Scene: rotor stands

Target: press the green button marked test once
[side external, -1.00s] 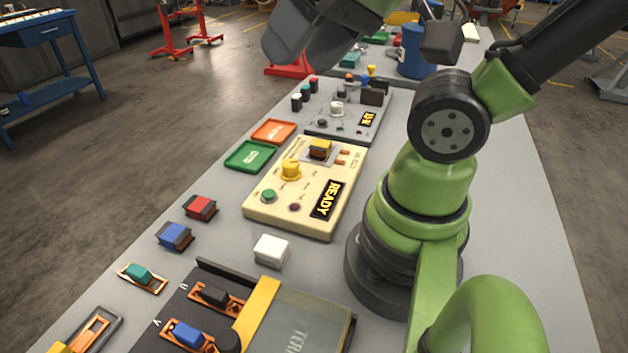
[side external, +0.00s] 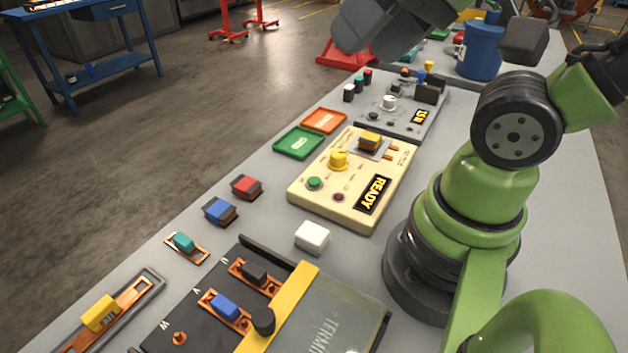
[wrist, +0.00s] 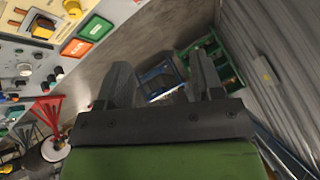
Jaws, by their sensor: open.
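The cream panel (side external: 300,198) lies on the grey bench in the side view. Its green button (side external: 314,183) sits near the left front corner, below a yellow knob (side external: 338,160); its marking is too small to read. A dark red button (side external: 339,197) is beside it, and a display (side external: 373,194) reads READY. My gripper (wrist: 162,72) is open and empty in the wrist view, with floor beyond its fingers. In the side view my wrist end is high above the far panel, cut by the top edge, well away from the green button.
Green (side external: 299,143) and orange (side external: 324,120) trays lie left of the panel. A grey panel (side external: 400,118) with knobs is behind it. Red (side external: 246,187), blue (side external: 220,211) and white (side external: 312,237) blocks lie nearer. A terminal box (side external: 335,310) stands in front.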

